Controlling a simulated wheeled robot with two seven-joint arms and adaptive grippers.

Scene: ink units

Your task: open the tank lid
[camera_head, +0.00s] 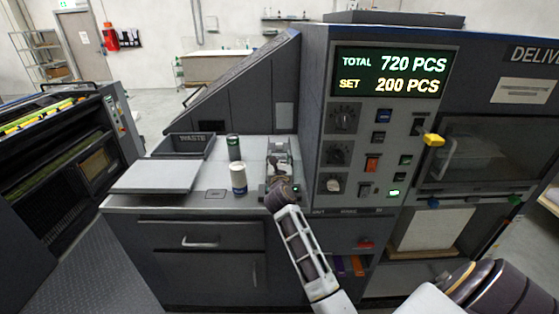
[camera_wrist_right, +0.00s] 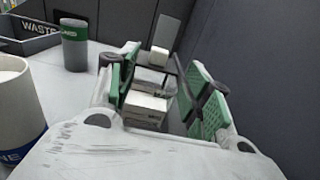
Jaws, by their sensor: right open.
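A small pale tank unit (camera_head: 281,149) stands on the counter against the machine, partly hidden by my right gripper. I cannot clearly make out its lid; a white block-like part (camera_wrist_right: 146,104) and a small white knob-like piece (camera_wrist_right: 158,56) show between and beyond the fingers in the wrist view. My right gripper (camera_head: 277,168) is over the unit, its green-padded fingers (camera_wrist_right: 162,80) open on either side of the white part. No contact can be made out. My left gripper is not in view.
A white canister (camera_head: 239,182) and a grey canister with a green band (camera_head: 233,150) stand left of the gripper. A WASTE bin (camera_head: 181,146) and a flat grey panel (camera_head: 155,177) lie farther left. The machine's control panel (camera_head: 370,150) rises close on the right.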

